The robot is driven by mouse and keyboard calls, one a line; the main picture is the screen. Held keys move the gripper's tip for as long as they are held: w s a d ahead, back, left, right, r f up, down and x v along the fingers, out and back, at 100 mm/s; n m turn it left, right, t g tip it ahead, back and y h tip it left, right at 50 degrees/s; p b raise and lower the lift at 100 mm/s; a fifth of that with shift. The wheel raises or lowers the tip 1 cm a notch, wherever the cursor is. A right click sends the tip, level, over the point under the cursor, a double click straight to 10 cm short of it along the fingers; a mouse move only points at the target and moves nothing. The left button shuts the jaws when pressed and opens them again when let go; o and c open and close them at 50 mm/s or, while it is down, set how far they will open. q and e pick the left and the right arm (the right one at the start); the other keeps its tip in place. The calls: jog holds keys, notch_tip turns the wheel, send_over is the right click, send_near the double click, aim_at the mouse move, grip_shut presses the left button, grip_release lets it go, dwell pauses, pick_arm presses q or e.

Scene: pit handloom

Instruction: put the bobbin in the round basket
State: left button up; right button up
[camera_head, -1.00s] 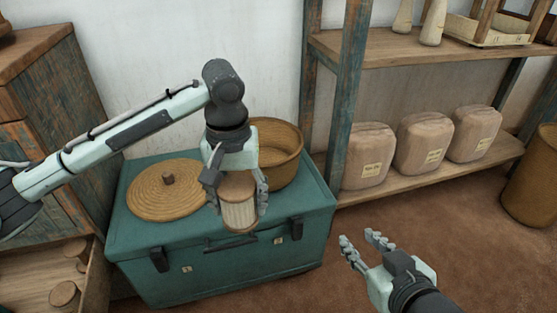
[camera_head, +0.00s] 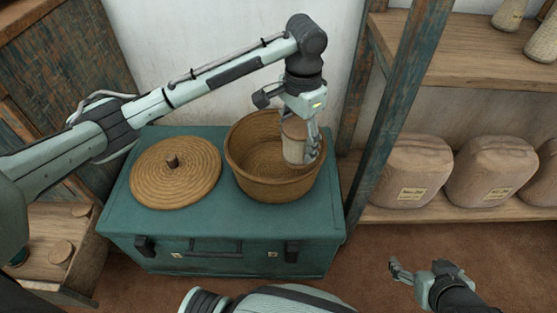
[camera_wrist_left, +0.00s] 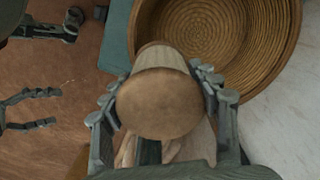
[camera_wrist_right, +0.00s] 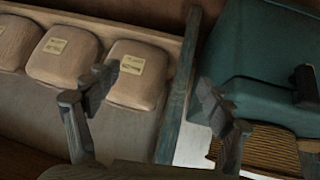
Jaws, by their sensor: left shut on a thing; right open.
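The bobbin (camera_head: 295,143) is a pale, wound cylinder with brown wooden ends. My left gripper (camera_head: 302,128) is shut on it, with a finger on each side in the left wrist view (camera_wrist_left: 160,105). The round basket (camera_head: 246,172) is brown, woven and open, on the teal chest. In the head view the bobbin overlaps the right part of the basket's opening. In the left wrist view the basket (camera_wrist_left: 245,50) lies beyond the bobbin, up and right. My right gripper (camera_head: 415,274) is open and empty, low at the right, apart from the chest.
A woven lid (camera_head: 175,172) with a knob lies left of the basket on the teal chest (camera_head: 215,230). A shelf post (camera_head: 400,110) stands close right of the chest. Wrapped bundles (camera_head: 410,170) sit on the low shelf (camera_head: 420,212). An open drawer (camera_head: 50,235) is at left.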

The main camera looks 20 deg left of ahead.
aim_at(275, 167)
pick_arm(q)
jog(key=a+m, duration=0.1)
jog(key=w+a+m+p, duration=0.1)
jog(key=a+f+m+p, duration=0.1)
jog(key=m, duration=0.1)
jog(key=shift+w, duration=0.4)
jog(key=a+f+m, duration=0.1)
jog(key=f, duration=0.1)
jog(key=a+f+m, duration=0.1)
jog(key=f+m, duration=0.1)
jog(key=f, duration=0.1)
jog(key=a+f+m, duration=0.1)
jog(key=f, duration=0.2)
jog(key=shift+w+f+m+p, duration=0.15)
jog(key=shift+w+m+p, duration=0.05)
jog(key=shift+m+p, duration=0.2)
jog(key=shift+d+f, duration=0.1)
jog(key=shift+f, duration=2)
pick_arm(e)
jog(key=s+d+f+g+h, duration=0.1)
jog(key=s+d+f+g, duration=0.3)
jog(key=s+d+f, duration=0.2)
jog(key=shift+s+f+m+g+h, duration=0.2)
jog(key=shift+s+m+g+h, duration=0.15)
jog(key=shift+s, duration=0.5)
pick_arm(q)
jog(key=shift+f, duration=0.1)
pick_arm(e)
jog(key=shift+d, duration=0.1)
